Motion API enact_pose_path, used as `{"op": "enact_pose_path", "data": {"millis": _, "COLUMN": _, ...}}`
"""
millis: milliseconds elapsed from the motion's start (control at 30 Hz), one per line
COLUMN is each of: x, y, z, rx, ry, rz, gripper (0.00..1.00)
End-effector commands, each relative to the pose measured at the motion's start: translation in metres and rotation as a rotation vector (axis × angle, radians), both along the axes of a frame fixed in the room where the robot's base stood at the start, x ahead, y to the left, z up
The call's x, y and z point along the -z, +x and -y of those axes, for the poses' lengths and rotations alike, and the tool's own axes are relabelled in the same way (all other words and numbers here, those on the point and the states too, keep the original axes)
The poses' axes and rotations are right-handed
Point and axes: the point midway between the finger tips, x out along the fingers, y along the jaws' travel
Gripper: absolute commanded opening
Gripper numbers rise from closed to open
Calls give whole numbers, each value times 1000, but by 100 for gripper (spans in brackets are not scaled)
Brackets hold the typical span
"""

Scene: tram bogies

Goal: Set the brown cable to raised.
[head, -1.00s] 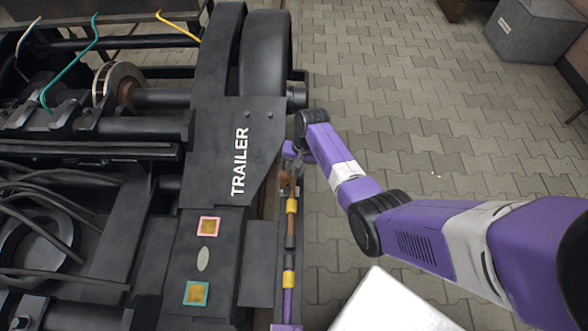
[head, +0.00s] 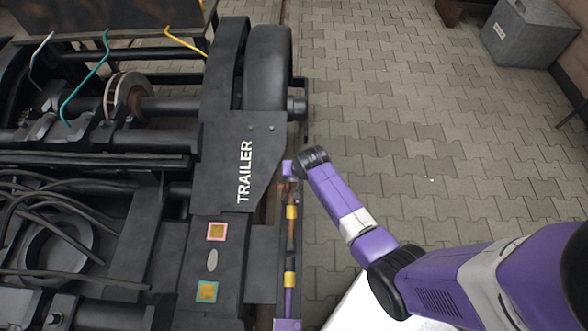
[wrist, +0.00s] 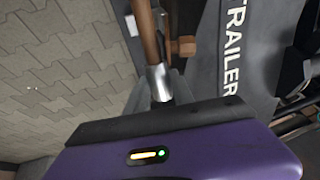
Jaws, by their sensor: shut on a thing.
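The brown cable (head: 291,231) runs along the outer side of the bogie marked TRAILER, between yellow bands. In the wrist view a brown length (wrist: 145,35) with a silver end sleeve (wrist: 160,82) reaches down to my gripper (wrist: 164,94). My gripper, which also shows in the head view (head: 290,181), is at the upper end of this cable and is shut on it. The fingertips are small and partly hidden by the wrist in the head view, and the exact grip is hard to make out.
The black bogie frame (head: 225,140) and its wheel (head: 267,65) stand close to the left of my gripper. A teal cable (head: 87,80) and a yellow cable (head: 185,44) lie farther left. Paved floor (head: 400,130) on the right is open. A grey box (head: 522,38) stands far right.

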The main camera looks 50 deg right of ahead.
Motion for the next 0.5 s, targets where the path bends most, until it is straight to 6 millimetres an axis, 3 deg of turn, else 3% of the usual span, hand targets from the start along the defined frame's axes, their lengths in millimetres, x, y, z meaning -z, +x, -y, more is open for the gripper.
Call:
{"op": "enact_pose_path", "data": {"millis": 200, "x": -19, "y": -6, "z": -8, "rx": 0, "ry": -64, "rz": 50, "gripper": 0}}
{"op": "enact_pose_path", "data": {"millis": 500, "x": -24, "y": -8, "z": -10, "rx": 2, "ry": -94, "rz": 76, "gripper": 0}}
